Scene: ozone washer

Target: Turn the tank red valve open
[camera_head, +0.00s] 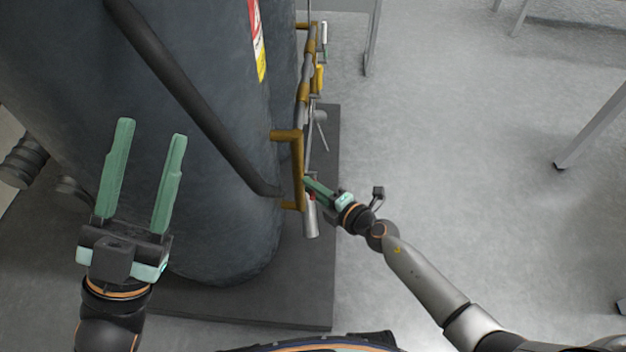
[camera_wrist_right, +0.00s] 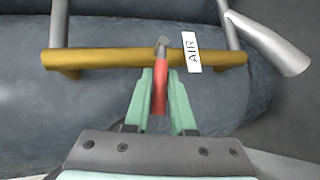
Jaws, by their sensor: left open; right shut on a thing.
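The red valve handle (camera_wrist_right: 160,85) sits on a yellow pipe (camera_wrist_right: 110,59) beside a white tag that reads AIR (camera_wrist_right: 191,52). In the head view a small bit of the red handle (camera_head: 312,196) shows by the pipe at the right side of the dark tank (camera_head: 225,80). My right gripper (camera_wrist_right: 160,90) is shut on the red handle, with one green finger on each side of it. It also shows in the head view (camera_head: 318,188), reaching in from the right. My left gripper (camera_head: 145,150) is open and empty in front of the tank, away from the valve.
More yellow pipes and fittings (camera_head: 319,78) run up the tank's right side. A grey nozzle (camera_head: 311,220) hangs below the valve. The tank stands on a dark base plate (camera_head: 290,310). The floor (camera_head: 480,190) to the right is open, with table legs beyond.

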